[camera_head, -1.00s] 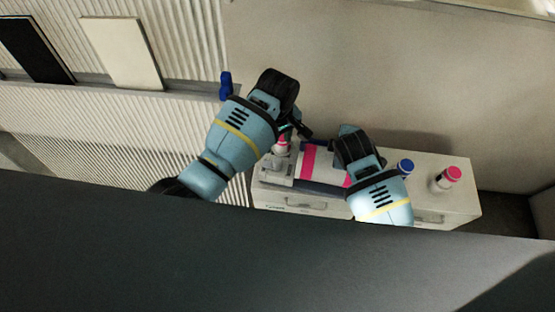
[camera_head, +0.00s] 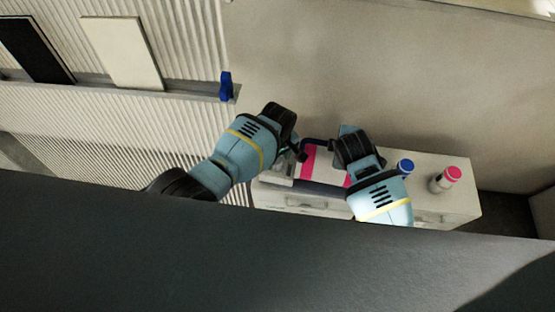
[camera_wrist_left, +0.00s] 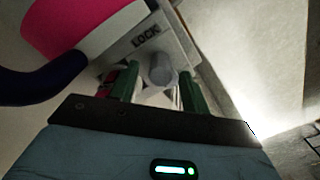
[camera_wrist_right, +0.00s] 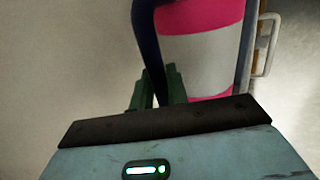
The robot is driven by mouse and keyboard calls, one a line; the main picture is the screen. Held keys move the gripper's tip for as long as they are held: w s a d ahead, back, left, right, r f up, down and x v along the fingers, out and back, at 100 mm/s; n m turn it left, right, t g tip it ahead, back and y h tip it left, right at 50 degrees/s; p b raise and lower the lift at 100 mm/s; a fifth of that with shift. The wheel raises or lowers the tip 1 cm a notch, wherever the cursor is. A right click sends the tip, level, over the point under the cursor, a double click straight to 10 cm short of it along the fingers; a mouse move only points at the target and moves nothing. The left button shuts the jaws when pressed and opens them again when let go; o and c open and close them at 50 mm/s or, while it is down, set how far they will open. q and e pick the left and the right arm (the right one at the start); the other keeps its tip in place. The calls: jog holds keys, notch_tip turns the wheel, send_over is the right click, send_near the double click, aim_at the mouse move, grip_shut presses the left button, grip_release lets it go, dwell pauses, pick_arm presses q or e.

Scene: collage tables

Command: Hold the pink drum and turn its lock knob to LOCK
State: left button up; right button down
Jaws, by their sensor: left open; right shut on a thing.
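The drum (camera_head: 308,165), with pink and white bands, lies on the white cabinet top, partly hidden by my right gripper; it also shows in the left wrist view (camera_wrist_left: 75,25) and right wrist view (camera_wrist_right: 195,60). A grey lock knob (camera_wrist_left: 159,69) sits on a pale plate beside the printed word LOCK. My left gripper (camera_wrist_left: 160,88) is open, its green-padded fingers on either side of the knob; contact cannot be told. In the head view it is at the drum's left end (camera_head: 300,153). My right gripper (camera_wrist_right: 158,88) is shut on the drum's dark blue handle (camera_wrist_right: 150,45).
The white cabinet (camera_head: 464,205) has drawers with handles at its front. A blue-capped item (camera_head: 405,167) and a pink-capped bottle (camera_head: 446,179) stand right of my right gripper. A blue object (camera_head: 226,86) stands on the ledge at left. A wall rises behind the cabinet.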

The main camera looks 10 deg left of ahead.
pick_arm(q)
jog(key=shift+f, duration=0.85)
jog(key=c, duration=1)
